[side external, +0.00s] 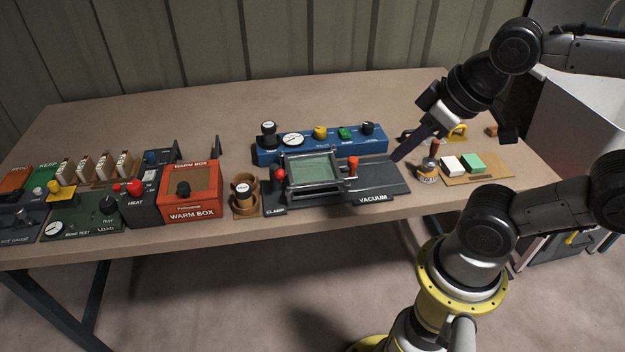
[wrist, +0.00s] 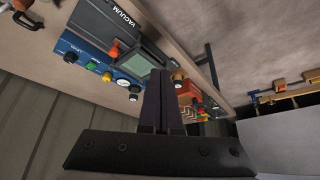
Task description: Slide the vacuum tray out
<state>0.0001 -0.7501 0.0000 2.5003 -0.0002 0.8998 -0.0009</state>
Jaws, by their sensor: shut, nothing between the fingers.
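The vacuum tray (side external: 312,169) is a dark framed tray with a pale green surface. It sits on the dark base labelled CLAMP and VACUUM (side external: 385,186), toward the base's left part. A red-orange knob (side external: 352,165) stands at the tray's right side, and another red knob (side external: 279,175) is at its left. My gripper (side external: 398,156) is shut and empty, above the right end of the base, to the right of the tray. In the wrist view, the shut fingers (wrist: 160,85) cover part of the bench, and the VACUUM label (wrist: 122,14) shows at the top.
A blue panel (side external: 325,143) with a gauge and knobs stands behind the tray. A brown cup (side external: 245,198) and the orange warm box (side external: 190,193) are to the left. A pot with a brush (side external: 428,170) and a board with two blocks (side external: 490,176) are at the right. The front edge is close.

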